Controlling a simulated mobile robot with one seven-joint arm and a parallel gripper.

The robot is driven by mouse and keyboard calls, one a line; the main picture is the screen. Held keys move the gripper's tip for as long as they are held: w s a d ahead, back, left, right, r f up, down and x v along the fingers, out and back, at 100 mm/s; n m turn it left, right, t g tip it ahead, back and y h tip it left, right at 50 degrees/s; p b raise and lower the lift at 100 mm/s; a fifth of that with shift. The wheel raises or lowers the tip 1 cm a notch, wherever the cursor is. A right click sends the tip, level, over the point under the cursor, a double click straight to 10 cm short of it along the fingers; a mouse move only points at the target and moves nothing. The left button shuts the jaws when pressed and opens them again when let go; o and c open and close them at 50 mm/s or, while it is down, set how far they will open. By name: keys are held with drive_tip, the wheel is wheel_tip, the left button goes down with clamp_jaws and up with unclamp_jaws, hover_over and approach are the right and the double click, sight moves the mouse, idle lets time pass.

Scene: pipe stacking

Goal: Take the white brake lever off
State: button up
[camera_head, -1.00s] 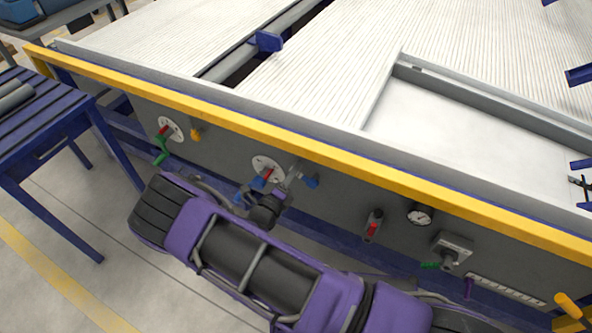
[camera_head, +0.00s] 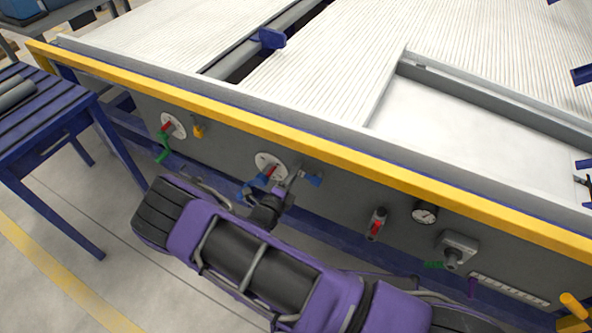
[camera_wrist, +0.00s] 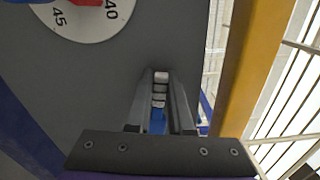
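My gripper (camera_head: 291,181) reaches up to the grey panel, just right of the middle dial. In the wrist view its two fingers (camera_wrist: 160,82) point away from me and stand close together. A small white segmented piece (camera_wrist: 160,88), perhaps the white brake lever, shows between them. A blue part (camera_wrist: 157,122) lies below it between the finger bases. I cannot tell whether the fingers press on the white piece.
The white middle dial (camera_head: 266,160) with its red and blue handle is left of my gripper. A yellow rail (camera_head: 330,154) runs above along the table edge. The left dial (camera_head: 176,124) with a green handle, a gauge (camera_head: 425,213) and a blue bench (camera_head: 60,140) are farther off.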

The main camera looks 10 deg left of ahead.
drive_tip(key=o, duration=0.4)
drive_tip(key=p+v, duration=0.1)
drive_tip(key=v, duration=1.6)
drive_tip(key=shift+s+a, duration=0.1)
drive_tip(key=shift+s, duration=0.15)
